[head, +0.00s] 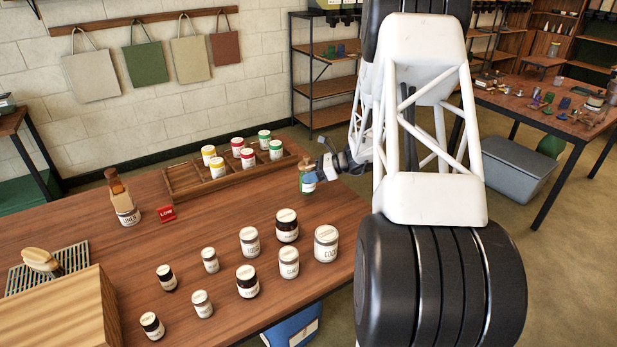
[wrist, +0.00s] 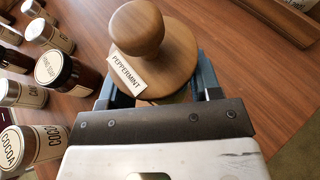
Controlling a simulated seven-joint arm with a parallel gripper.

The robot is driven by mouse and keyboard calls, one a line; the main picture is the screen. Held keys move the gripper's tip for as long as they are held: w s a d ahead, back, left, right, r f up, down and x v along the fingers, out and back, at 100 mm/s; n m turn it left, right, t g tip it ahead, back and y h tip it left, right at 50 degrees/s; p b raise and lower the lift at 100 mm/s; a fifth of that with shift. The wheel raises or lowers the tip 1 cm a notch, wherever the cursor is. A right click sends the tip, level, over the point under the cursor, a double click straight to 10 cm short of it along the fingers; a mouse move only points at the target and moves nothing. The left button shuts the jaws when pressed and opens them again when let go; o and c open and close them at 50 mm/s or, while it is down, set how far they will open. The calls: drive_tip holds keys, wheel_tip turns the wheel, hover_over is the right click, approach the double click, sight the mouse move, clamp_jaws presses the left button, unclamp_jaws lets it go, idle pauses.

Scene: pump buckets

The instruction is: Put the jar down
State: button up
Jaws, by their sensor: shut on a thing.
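The jar has a round wooden lid with a knob and a label reading PEPPERMINT; it fills the upper middle of the wrist view (wrist: 165,55). In the head view the jar (head: 308,184) looks small, upright and greenish, near the table's right part, just right of the wooden divided tray. My gripper (head: 322,170) is shut on the jar, with a finger on each side below the lid in the wrist view (wrist: 158,92). The jar's base is hard to make out, so I cannot tell whether it touches the wooden table (head: 190,240).
The divided tray (head: 180,190) holds several jars with red, yellow and green lids. Several labelled jars, among them a cocoa jar (head: 326,244), stand in front of it. A bottle (head: 124,205) and a red sign (head: 166,213) stand left. Bare wood lies between tray and jars.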

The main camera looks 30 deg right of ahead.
drive_tip(key=shift+w+d+f, duration=0.1)
drive_tip(key=shift+w+d, duration=0.25)
drive_tip(key=shift+w, duration=0.45)
drive_tip(key=shift+w+d+f, duration=0.1)
drive_tip(key=shift+w+d, duration=0.25)
drive_tip(key=shift+w, duration=0.45)
drive_tip(key=shift+f, duration=1.7)
drive_tip(key=shift+f, duration=0.15)
drive_tip(key=o, duration=1.1)
drive_tip(key=shift+o, duration=0.2)
drive_tip(key=shift+s+d+r, duration=0.1)
drive_tip(key=shift+r, duration=0.1)
drive_tip(key=v, duration=1.1)
drive_tip(key=shift+s+d, duration=0.2)
drive_tip(key=shift+d, duration=0.1)
